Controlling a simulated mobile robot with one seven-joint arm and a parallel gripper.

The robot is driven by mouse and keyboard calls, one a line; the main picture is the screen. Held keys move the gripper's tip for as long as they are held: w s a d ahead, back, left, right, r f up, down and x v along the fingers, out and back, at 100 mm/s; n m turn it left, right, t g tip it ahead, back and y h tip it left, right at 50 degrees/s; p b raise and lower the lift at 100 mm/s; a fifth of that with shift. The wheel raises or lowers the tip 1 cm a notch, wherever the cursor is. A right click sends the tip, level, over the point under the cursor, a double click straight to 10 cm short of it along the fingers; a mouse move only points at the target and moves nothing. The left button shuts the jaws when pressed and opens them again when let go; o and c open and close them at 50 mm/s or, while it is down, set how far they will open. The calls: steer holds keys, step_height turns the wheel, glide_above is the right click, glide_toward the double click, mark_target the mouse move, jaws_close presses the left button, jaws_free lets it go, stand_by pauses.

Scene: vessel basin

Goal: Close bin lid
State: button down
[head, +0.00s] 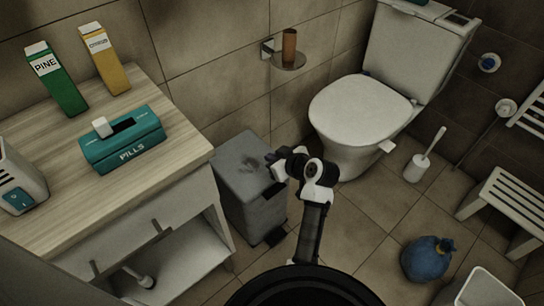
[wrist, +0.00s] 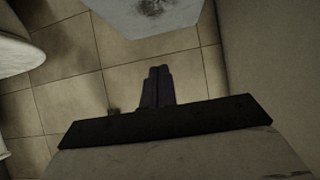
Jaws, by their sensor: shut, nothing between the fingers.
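The grey bin (head: 255,212) stands on the floor between the vanity cabinet and the toilet. Its lid (head: 238,150) looks flat across the top, with a dark smudge on it; I cannot tell whether a small gap is left under it. In the wrist view a pale surface with the same kind of smudge, likely the lid (wrist: 150,22), shows at the top edge. My gripper (head: 272,158) is at the lid's right side in the head view; whether it touches is unclear. Its fingers (wrist: 158,84) are together and empty, with floor tiles behind them.
The toilet (head: 355,115) stands behind and right. A blue bag (head: 427,259) and a toilet brush (head: 416,168) are on the floor at right.

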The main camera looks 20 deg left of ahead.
steer(key=v, duration=1.4)
steer(key=shift+w+a, duration=0.1)
